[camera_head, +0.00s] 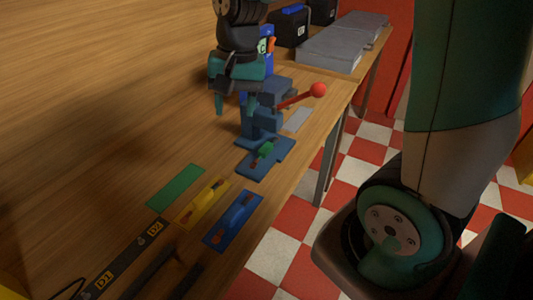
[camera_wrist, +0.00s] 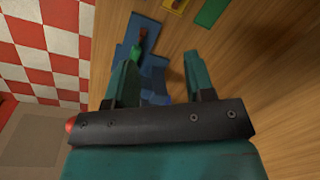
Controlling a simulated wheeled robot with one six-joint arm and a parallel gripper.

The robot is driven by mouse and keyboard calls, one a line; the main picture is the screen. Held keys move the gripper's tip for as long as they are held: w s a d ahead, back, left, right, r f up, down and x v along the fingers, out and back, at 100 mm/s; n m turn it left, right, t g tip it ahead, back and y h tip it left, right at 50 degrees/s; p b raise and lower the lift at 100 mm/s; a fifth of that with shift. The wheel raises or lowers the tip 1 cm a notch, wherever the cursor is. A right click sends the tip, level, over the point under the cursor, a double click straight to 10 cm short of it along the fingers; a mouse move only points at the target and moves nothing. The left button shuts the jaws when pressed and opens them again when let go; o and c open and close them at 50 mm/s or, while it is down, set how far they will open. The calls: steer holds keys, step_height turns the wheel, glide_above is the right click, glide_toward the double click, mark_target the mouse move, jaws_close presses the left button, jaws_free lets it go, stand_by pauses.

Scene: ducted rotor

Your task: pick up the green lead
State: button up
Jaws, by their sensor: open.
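The green lead (camera_head: 265,150) is a small green piece with an orange-red end. It lies on the blue foot plate at the front of a blue clamp fixture (camera_head: 262,120). In the wrist view the lead (camera_wrist: 137,50) shows ahead of the left finger, on the blue plate (camera_wrist: 126,50). My gripper (camera_head: 235,101) is open and empty, pointing down beside the fixture, to its upper left. In the wrist view my gripper (camera_wrist: 160,62) has its fingers wide apart, with blue fixture parts and bare wood between them. Part of the fixture is hidden behind the gripper.
A red-knobbed lever (camera_head: 317,90) sticks out from the fixture. Grey boxes (camera_head: 333,50) stand at the back. Open wood lies to the left.

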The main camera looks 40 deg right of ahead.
steer(key=w+d+f+m+h, duration=0.1)
steer(key=w+d+f+m, duration=0.4)
steer(key=d+m, duration=0.3)
steer(key=n+p, duration=0.1)
glide_above(257, 159)
steer(key=shift+g, duration=0.3)
steer(key=f, duration=1.1)
steer(key=shift+w+d, duration=0.2)
steer(key=shift+d, duration=0.1)
steer(key=shift+s+a+f+p, duration=0.1)
steer(key=shift+f+p, duration=0.4)
steer(key=shift+f, duration=1)
steer(key=shift+s+a+f+p, duration=0.1)
steer(key=shift+f+p, duration=0.35)
steer(key=shift+f, duration=1.05)
steer(key=shift+c, duration=0.2)
jaws_close()
steer(key=shift+w+r, duration=0.1)
steer(key=shift+r, duration=0.05)
